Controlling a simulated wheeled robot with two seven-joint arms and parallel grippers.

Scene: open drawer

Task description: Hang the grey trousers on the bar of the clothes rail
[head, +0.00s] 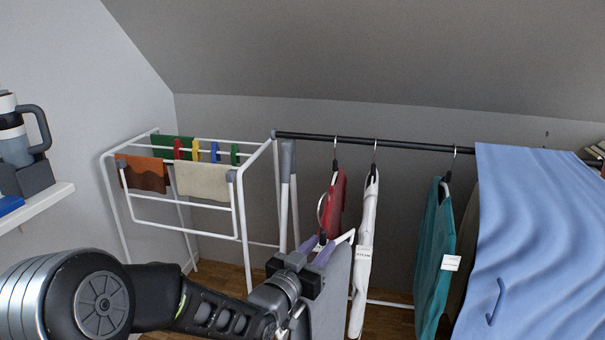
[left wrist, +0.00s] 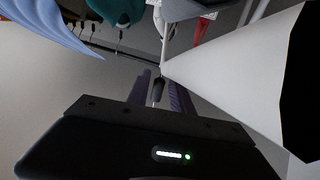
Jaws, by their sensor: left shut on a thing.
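The grey trousers (head: 331,290) hang from a hanger with a pale arm (head: 345,237) in the head view. My left gripper (head: 319,250) is shut on the hanger's dark neck. In the left wrist view this dark neck (left wrist: 157,90) sits between the fingers, and pale cloth, seemingly the trousers (left wrist: 235,85), fills the right side. The hanger's hook (head: 321,207) points up, well below the rail's black bar (head: 300,136) in the picture, in front of a red garment. The trousers' lower end is cut off by the picture. My right gripper is out of view.
On the bar hang a red garment (head: 334,205), a white one (head: 364,260), a teal one (head: 434,265) and a large blue cloth (head: 540,240). A white drying rack (head: 240,215) stands left. The bar's left end looks bare.

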